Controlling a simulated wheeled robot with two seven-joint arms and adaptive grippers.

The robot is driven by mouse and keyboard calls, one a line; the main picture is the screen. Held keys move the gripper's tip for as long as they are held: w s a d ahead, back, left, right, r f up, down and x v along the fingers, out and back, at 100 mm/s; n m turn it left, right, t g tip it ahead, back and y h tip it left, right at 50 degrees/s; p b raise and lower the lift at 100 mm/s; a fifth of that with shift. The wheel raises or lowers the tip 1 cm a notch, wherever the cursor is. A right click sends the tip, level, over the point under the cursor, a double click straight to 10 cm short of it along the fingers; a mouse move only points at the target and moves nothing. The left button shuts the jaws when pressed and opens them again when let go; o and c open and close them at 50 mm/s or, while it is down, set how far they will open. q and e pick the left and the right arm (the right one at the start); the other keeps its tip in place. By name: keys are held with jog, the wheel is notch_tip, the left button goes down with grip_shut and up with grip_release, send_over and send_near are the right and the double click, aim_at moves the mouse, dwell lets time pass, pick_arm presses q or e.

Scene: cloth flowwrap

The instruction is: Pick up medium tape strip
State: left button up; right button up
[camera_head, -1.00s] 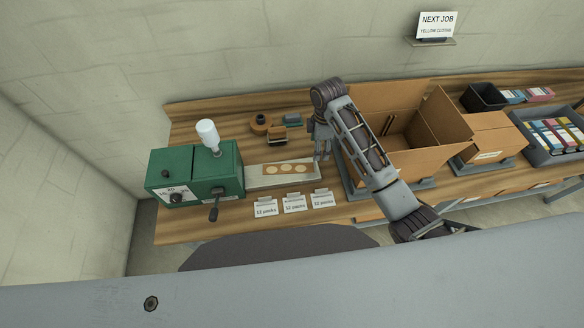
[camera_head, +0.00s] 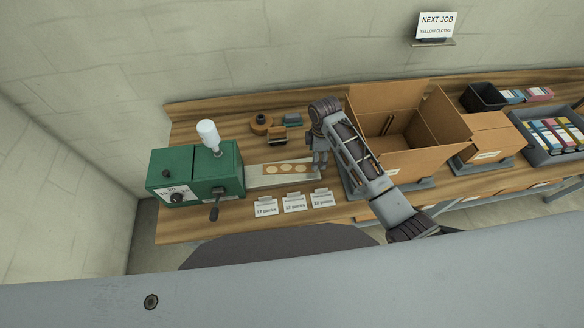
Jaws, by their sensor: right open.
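I cannot tell for sure whether this strip is the medium tape strip. My right gripper (camera_head: 319,170) points down at the right end of the plate, just right of the strip. Its fingers are open and I see nothing between them. The fingers hide the plate's right end, and whether they touch it cannot be told. My left gripper is not in view.
Several "12 packs" cards (camera_head: 294,203) stand along the bench's front edge. A tape roll (camera_head: 260,124) and small blocks sit behind the plate. An open cardboard box (camera_head: 410,160) stands close to the right of my arm.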

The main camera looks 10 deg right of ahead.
jog(key=shift+s+a+f+p, duration=0.15)
jog(key=shift+f+p, duration=0.1)
jog(key=shift+f, duration=0.95)
jog(key=shift+s+a+f+p, duration=0.1)
jog(key=shift+a+f+p, duration=0.1)
jog(key=shift+f, duration=0.95)
jog(key=c, duration=0.9)
jog(key=shift+o, duration=0.2)
jog(key=shift+w+r, duration=0.1)
jog(key=shift+r, duration=0.1)
notch_tip(320, 180, up, 18)
jog(key=shift+f, duration=0.15)
jog(key=shift+m, duration=0.3)
